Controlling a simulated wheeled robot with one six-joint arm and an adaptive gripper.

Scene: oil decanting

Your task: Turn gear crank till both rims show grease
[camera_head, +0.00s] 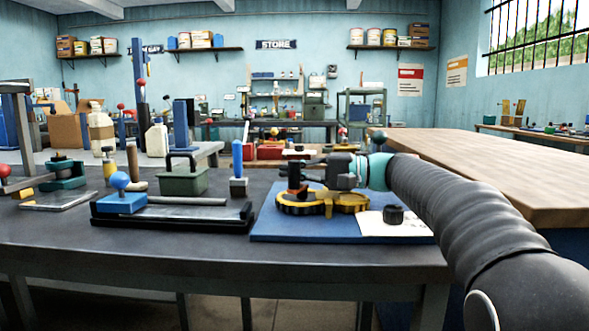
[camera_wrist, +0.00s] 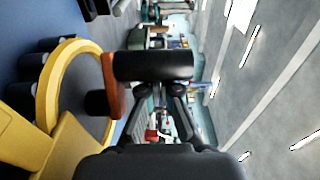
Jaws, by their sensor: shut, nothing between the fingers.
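The gear crank unit sits on a blue mat (camera_head: 268,222) in the head view. It has a yellow gear guard (camera_head: 348,203) and a dark toothed gear (camera_head: 297,209). In the wrist view the yellow guard (camera_wrist: 48,88) curves around dark gear parts at the left. A red-brown crank arm (camera_wrist: 113,85) carries a black cylindrical handle (camera_wrist: 152,66). My gripper (camera_head: 303,174) is over the gear unit, with its fingertips (camera_wrist: 164,92) close to the handle. It is shut with nothing held; I cannot tell whether it touches the handle. Grease on the rims cannot be made out.
A white sheet (camera_head: 409,225) with a black knob (camera_head: 393,214) lies at the mat's right. Left of the mat stand a blue-handled tool (camera_head: 238,181), a green box (camera_head: 181,181) and a black tray (camera_head: 170,218). A wooden-topped table (camera_head: 480,170) is behind right.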

